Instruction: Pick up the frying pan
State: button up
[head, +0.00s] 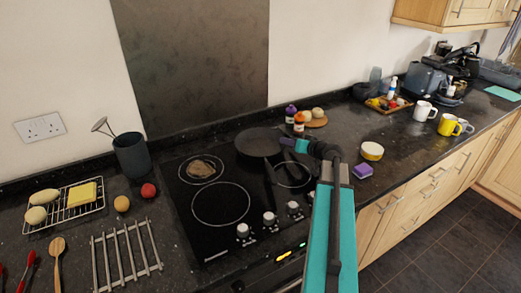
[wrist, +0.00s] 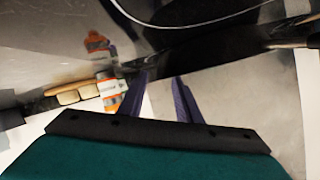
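The dark frying pan (head: 258,141) sits on the back of the black hob, its handle pointing toward the front. My gripper (head: 287,143) is just right of the pan, above the hob, with its purple fingers pointing left. In the wrist view, the two fingers (wrist: 160,78) stand apart with a gap between them and nothing clearly held. Dark shapes lie beyond the fingertips there; I cannot tell which part is pan and which is hob. Whether the fingers touch the pan is not clear.
An orange bottle (head: 299,122) and a round board with bread (head: 315,118) stand behind my gripper; the bottle also shows in the wrist view (wrist: 110,92). A purple sponge (head: 362,171) and a yellow-sided round tub (head: 372,151) lie to the right. A metal trivet (head: 126,251) lies at front left.

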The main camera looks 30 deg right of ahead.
jog(key=shift+r+p+x, duration=0.2)
jog(key=shift+p+x, duration=0.85)
jog(key=shift+x, duration=1.5)
jog(key=shift+f, duration=0.15)
jog(key=shift+s, duration=0.1)
grip_shut()
